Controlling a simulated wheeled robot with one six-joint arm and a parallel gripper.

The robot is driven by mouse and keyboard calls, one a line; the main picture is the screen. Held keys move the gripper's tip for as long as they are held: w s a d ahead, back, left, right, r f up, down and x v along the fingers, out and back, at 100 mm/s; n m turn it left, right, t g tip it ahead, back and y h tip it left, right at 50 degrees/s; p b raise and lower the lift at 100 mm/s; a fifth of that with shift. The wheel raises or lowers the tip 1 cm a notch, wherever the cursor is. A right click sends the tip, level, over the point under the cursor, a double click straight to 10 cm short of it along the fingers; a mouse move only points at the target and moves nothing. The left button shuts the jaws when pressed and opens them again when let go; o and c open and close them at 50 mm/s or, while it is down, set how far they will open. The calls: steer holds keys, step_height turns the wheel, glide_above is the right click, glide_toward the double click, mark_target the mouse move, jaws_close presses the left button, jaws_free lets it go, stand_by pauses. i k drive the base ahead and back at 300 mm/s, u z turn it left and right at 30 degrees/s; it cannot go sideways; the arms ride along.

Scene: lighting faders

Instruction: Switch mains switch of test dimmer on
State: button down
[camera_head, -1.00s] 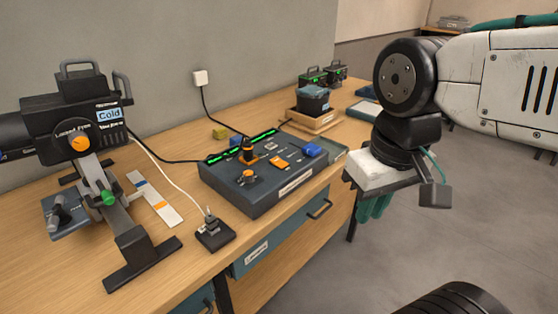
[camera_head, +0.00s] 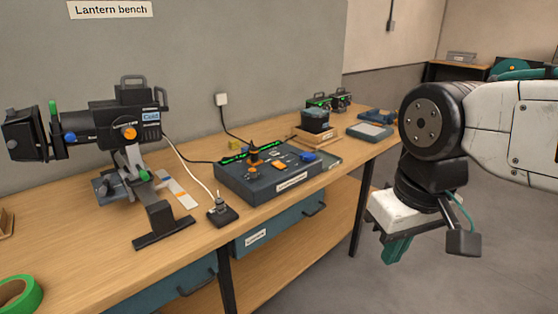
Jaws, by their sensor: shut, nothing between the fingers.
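The test dimmer (camera_head: 262,189) is a dark blue-grey box on the wooden bench, with a lit green strip along its back edge. Its top carries a tall black and orange control (camera_head: 252,157), a small orange knob (camera_head: 252,172), an orange piece (camera_head: 278,164) and a blue piece (camera_head: 300,156). Which of these is the mains switch is too small to tell. My gripper (camera_head: 397,251), with green fingers, is shut and empty. It hangs in front of the bench, to the right of the dimmer and apart from it.
A black lantern (camera_head: 105,120) marked "Cold" stands left on the bench. A small black socket block (camera_head: 222,213) with a white cable sits beside the dimmer. Green tape (camera_head: 18,294) lies front left. Open floor lies right.

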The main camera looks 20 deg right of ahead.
mark_target(278, 165)
steer(key=u, duration=0.4)
steer(key=i, duration=1.15)
steer(key=z, duration=0.3)
